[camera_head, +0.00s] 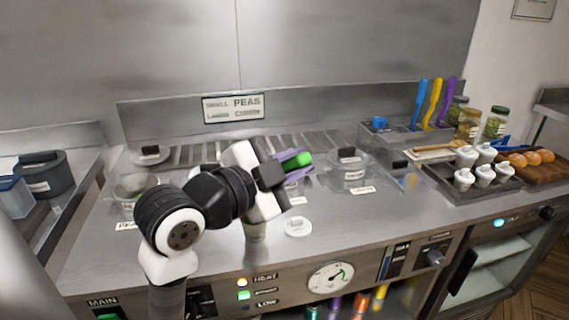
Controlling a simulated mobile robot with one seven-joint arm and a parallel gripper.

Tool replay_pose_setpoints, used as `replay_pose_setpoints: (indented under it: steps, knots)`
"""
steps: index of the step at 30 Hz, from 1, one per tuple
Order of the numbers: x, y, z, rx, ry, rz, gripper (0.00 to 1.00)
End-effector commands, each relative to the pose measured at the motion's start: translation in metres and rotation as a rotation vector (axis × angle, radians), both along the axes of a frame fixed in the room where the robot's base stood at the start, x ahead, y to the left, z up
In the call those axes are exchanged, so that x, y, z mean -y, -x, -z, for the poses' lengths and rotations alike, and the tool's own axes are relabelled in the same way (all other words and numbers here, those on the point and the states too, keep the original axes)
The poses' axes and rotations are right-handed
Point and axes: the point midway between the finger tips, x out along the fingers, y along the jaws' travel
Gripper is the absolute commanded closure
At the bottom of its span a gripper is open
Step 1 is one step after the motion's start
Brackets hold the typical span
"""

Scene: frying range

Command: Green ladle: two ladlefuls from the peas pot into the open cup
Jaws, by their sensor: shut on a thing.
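My gripper (277,176) is shut on the green ladle (298,159), whose green handle end sticks out to the right of the fingers. The ladle's bowl is hidden from this view. A pale cup (256,233) stands on the counter below my gripper, partly covered by my arm, so its inside cannot be seen. A white round lid (298,227) lies on the counter to its right. The peas pot (131,188) is sunk in the counter at the left, partly behind my arm; a label starting with "PE" lies in front of it.
Another pot (348,168) with a dark-knobbed lid sits right of my gripper. A purple piece shows just behind the green handle. Blue, yellow and purple handles (435,102) stand at the back right, near jars. A tray (470,190) holds several white cups. The counter front right of the lid is clear.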

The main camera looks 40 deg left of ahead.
Motion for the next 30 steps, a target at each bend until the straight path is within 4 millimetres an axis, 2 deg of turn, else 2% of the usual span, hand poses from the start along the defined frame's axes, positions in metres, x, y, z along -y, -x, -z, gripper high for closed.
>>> replay_pose_setpoints:
  steps: [1, 14, 30]
  knots:
    - [0.004, 0.001, 0.009, 0.004, -0.029, 0.001, 1.00]
    - [0.034, 0.005, 0.046, 0.041, -0.280, 0.000, 1.00]
    - [0.053, 0.008, 0.094, 0.082, -0.554, 0.000, 1.00]
